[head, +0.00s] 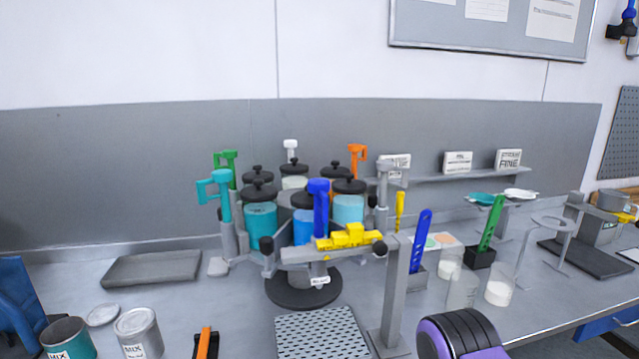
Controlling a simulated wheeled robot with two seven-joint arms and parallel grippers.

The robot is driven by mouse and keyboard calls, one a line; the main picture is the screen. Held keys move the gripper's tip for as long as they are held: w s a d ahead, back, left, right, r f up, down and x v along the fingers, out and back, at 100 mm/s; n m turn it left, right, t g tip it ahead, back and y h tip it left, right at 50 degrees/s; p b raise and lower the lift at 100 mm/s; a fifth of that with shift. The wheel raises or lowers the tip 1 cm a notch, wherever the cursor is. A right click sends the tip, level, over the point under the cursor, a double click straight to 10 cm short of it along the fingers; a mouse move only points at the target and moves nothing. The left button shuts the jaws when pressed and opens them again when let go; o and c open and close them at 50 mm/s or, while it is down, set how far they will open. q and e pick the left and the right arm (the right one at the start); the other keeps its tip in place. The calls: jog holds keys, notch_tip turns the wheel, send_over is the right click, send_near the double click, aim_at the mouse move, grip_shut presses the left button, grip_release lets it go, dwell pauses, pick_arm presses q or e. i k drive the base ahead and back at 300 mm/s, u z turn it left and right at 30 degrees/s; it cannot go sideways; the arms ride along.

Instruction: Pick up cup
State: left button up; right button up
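Several clear cups stand on the bench right of the center post. One cup (499,291) holds white material in its lower part. A second cup (462,291) stands just left of it and looks empty. A third cup (450,263) is behind them, partly hidden, with white material low inside. All stand upright. Neither of my grippers can be made out in the head view, and nothing is seen gripping the cups.
A drum rack with lidded jars (261,215) and colored handles fills the middle. A grey post (393,290) stands left of the cups. A purple-and-black rounded part (460,335) is in front. A grey tray (152,267) and cans (138,334) are left.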

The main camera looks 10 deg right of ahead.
aim_at(462, 288)
jog(key=z, duration=2.75)
jog(key=k, duration=0.6)
jog(key=u, duration=0.5)
jog(key=i, duration=0.9)
jog(key=u, duration=0.2)
